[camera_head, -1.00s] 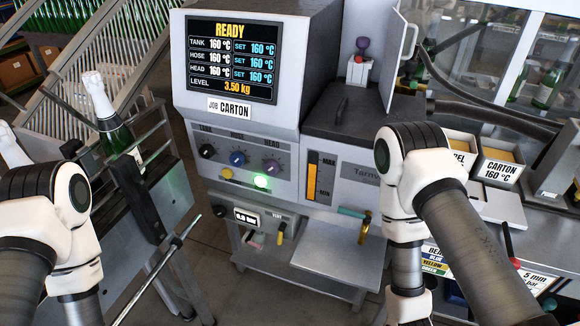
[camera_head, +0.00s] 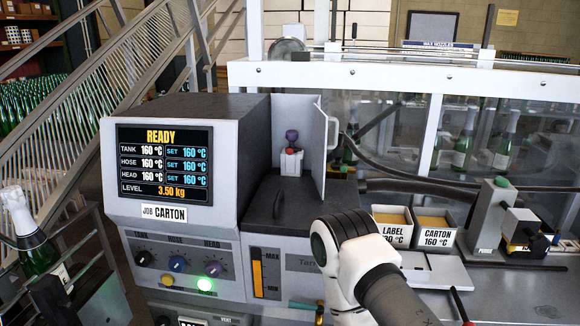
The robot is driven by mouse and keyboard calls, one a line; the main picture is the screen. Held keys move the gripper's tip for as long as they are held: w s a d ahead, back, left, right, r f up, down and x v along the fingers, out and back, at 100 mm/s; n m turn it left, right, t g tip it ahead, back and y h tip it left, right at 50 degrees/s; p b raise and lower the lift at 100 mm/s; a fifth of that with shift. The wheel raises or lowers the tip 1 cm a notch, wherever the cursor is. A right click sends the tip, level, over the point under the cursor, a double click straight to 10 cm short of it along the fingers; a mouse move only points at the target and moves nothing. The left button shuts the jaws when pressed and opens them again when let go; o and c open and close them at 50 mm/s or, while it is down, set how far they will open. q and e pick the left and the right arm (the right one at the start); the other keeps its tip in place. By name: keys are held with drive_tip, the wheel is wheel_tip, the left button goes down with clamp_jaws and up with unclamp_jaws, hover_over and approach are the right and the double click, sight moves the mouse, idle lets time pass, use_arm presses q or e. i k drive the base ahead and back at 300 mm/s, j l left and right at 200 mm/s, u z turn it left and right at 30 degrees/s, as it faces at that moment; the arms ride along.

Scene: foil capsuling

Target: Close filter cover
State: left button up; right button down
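The filter cover (camera_head: 319,160) is a grey upright panel with a pale handle (camera_head: 335,132). It stands swung open at the right side of a recess on top of the machine. In the recess sits a small white and red part with a purple knob (camera_head: 292,136), which I take to be the filter. My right arm shows in front of the machine's right side, below the cover and apart from it, but its gripper is out of view. My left arm and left gripper are not in view.
The machine's screen (camera_head: 166,161) reads READY and 160 °C. A dark lid with a handle (camera_head: 278,204) lies in front of the recess. LABEL and CARTON bins (camera_head: 434,237) stand to the right. A dark hose runs behind them near a glass guard with bottles.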

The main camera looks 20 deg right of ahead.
sight(320, 121)
drive_tip(key=l+z, duration=0.35)
drive_tip(key=i+l+z, duration=0.1)
drive_tip(key=l+z, duration=0.25)
drive_tip(key=i+l+u, duration=0.1)
drive_tip(key=l+u, duration=0.15)
drive_tip(key=l, duration=0.25)
drive_tip(key=l+u, duration=0.2)
drive_tip(key=l, duration=0.3)
drive_tip(key=k+l+u, duration=0.2)
drive_tip(key=k+l, duration=0.15)
drive_tip(key=k, duration=0.15)
